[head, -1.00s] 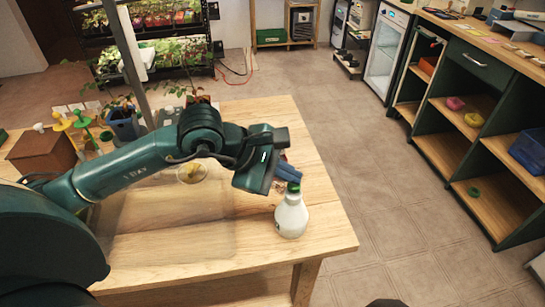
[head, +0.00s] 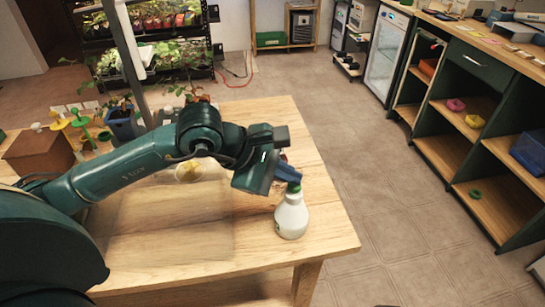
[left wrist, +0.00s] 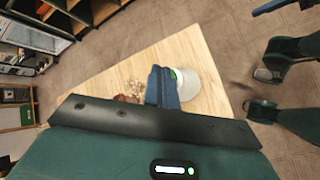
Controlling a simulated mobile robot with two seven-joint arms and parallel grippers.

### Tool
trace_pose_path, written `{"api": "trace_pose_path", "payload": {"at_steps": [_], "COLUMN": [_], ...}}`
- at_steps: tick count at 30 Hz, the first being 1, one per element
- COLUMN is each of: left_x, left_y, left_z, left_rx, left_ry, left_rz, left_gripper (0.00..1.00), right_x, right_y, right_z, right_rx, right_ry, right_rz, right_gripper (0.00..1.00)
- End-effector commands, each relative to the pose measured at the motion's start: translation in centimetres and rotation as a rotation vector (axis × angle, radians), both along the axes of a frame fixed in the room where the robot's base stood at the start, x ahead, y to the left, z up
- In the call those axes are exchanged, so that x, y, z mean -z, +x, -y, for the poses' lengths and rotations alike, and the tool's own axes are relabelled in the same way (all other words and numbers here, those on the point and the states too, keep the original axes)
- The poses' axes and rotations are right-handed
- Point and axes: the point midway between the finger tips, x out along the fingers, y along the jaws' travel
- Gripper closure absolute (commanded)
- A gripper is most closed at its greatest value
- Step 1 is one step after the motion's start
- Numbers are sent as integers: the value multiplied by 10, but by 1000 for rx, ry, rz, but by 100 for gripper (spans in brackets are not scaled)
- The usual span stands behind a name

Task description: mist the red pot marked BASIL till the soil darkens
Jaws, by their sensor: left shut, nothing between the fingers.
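A white spray bottle (head: 292,216) with a green collar stands upright near the table's right front edge. It also shows in the left wrist view (left wrist: 190,95), partly behind the blue fingers. My left gripper (head: 288,173) is shut and empty, its blue fingertips right by the bottle's top; I cannot tell whether they touch it. The fingers show together in the left wrist view (left wrist: 162,87). A small reddish thing (left wrist: 124,98) lies beyond the gripper, mostly hidden. I cannot make out a red pot marked BASIL; no label is legible. My right gripper is not in view.
On the wooden table (head: 250,250), a brown box (head: 40,152), a dark blue pot (head: 122,124) and leafy plants stand at the left and back, partly behind my arm. A plant rack (head: 150,55) stands farther back.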

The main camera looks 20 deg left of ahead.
Motion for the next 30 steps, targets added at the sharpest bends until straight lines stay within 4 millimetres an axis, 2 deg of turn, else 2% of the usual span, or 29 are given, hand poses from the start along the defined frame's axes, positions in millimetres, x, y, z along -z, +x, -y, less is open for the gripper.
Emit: {"api": "trace_pose_path", "payload": {"at_steps": [14,30], "left_x": [-8,-60], "left_y": [0,0], "left_z": [0,0], "left_rx": [0,0], "left_ry": [0,0], "left_rz": [0,3], "left_gripper": [100,100], "right_x": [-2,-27], "right_y": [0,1], "right_z": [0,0], "right_rx": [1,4], "right_ry": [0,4], "right_rz": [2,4], "right_gripper": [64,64]}}
